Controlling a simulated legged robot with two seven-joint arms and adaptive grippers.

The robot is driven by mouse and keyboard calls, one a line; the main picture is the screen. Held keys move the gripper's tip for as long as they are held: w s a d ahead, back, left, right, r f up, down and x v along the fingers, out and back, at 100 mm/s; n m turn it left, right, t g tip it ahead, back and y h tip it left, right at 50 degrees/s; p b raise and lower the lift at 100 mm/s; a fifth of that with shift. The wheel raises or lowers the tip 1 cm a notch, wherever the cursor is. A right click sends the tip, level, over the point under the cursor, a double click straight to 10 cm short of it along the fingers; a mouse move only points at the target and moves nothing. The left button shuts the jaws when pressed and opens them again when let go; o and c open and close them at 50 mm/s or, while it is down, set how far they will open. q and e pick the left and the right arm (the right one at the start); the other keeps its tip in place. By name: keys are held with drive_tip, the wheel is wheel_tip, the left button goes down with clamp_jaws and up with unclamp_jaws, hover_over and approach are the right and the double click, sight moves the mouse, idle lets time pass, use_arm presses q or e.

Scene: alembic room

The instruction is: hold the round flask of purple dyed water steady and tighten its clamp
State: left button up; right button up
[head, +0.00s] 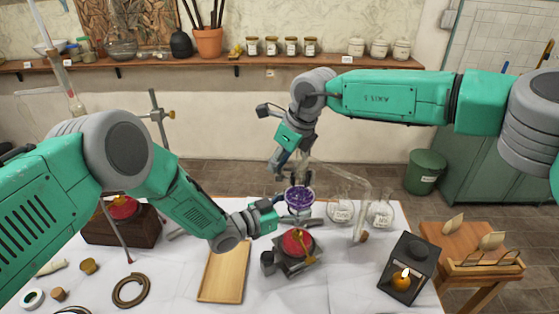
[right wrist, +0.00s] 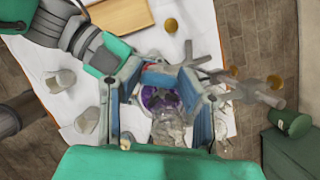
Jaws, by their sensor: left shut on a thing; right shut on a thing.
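The round flask of purple dyed water (head: 299,198) stands upright at the middle of the table, above a red-topped burner (head: 296,243). Its purple bulb also shows between my right fingers in the right wrist view (right wrist: 160,98). My right gripper (head: 292,172) reaches down from above and is shut on the flask around its upper part. My left gripper (head: 284,214) comes in from the left, low beside the bulb. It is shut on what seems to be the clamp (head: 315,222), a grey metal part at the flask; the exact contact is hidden.
Clear flasks (head: 342,211) and a bent glass tube stand close on the right. A lit candle lantern (head: 404,270) stands at the front right. A wooden tray (head: 224,272) and a coiled hose (head: 130,290) lie at the front left. A metal stand (head: 158,118) rises behind my left arm.

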use_arm(q)
drive_tip(key=shift+w+r, duration=0.15)
drive_tip(key=shift+r, duration=0.3)
use_arm(e)
drive_tip(key=shift+w+d+r, duration=0.15)
drive_tip(key=shift+w+d, duration=0.05)
drive_tip(key=shift+w, duration=0.05)
drive_tip(key=o, duration=1.1)
use_arm(q)
drive_tip(key=shift+w, duration=0.1)
use_arm(e)
drive_tip(key=shift+o, duration=0.2)
drive_tip(key=shift+s+a, duration=0.1)
drive_tip(key=v, duration=1.1)
drive_tip(key=shift+d+r, duration=0.2)
drive_tip(key=shift+r, duration=0.1)
use_arm(q)
drive_tip(key=o, duration=0.6)
drive_tip(key=shift+f, duration=0.1)
